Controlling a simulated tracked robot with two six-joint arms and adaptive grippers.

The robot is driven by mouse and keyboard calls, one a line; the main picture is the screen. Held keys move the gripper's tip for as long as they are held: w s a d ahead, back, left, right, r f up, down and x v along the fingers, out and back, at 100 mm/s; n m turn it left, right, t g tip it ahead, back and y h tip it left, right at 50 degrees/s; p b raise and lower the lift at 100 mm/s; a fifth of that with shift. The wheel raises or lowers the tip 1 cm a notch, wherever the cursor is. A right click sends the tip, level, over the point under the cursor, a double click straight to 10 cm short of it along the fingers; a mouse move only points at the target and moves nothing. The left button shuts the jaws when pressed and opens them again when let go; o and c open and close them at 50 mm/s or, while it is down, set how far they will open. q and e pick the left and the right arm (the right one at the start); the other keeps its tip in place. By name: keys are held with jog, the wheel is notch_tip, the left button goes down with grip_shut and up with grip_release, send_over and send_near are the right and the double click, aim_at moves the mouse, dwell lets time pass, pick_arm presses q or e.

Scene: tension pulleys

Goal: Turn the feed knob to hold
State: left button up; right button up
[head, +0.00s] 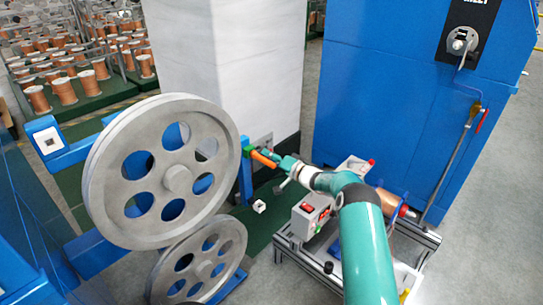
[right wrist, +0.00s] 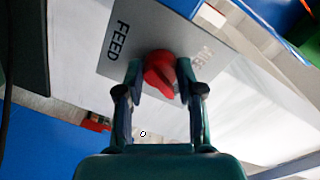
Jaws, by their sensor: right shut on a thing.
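The red feed knob (right wrist: 160,72) sits on a grey plate (right wrist: 140,35) in the right wrist view. The plate carries the word FEED and another label that is partly covered. My right gripper (right wrist: 168,82) has one finger on each side of the knob and is shut on it. I cannot tell for sure which label the knob points at. In the head view my right gripper (head: 284,164) reaches toward the foot of the white column, and the knob itself is hidden or too small there. My left gripper is not in view.
Large grey pulley wheels (head: 160,172) stand just left of my right gripper, near an orange part (head: 263,158) and a blue post (head: 245,177). A blue cabinet (head: 385,110) stands behind on the right. A small control box (head: 310,213) sits on a frame below my arm.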

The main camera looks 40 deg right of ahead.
jog(key=shift+s+d+f+m, duration=0.1)
jog(key=shift+d+m, duration=0.05)
jog(key=shift+m, duration=0.5)
jog(key=shift+s+d+f+m, duration=0.1)
jog(key=shift+m, duration=0.55)
jog(key=o, duration=1)
jog(key=shift+o, duration=0.8)
jog(key=shift+w+a+r, duration=0.1)
jog(key=shift+r, duration=0.05)
jog(key=s, duration=1.2)
jog(key=shift+d+r, duration=0.35)
jog(key=shift+d, duration=0.1)
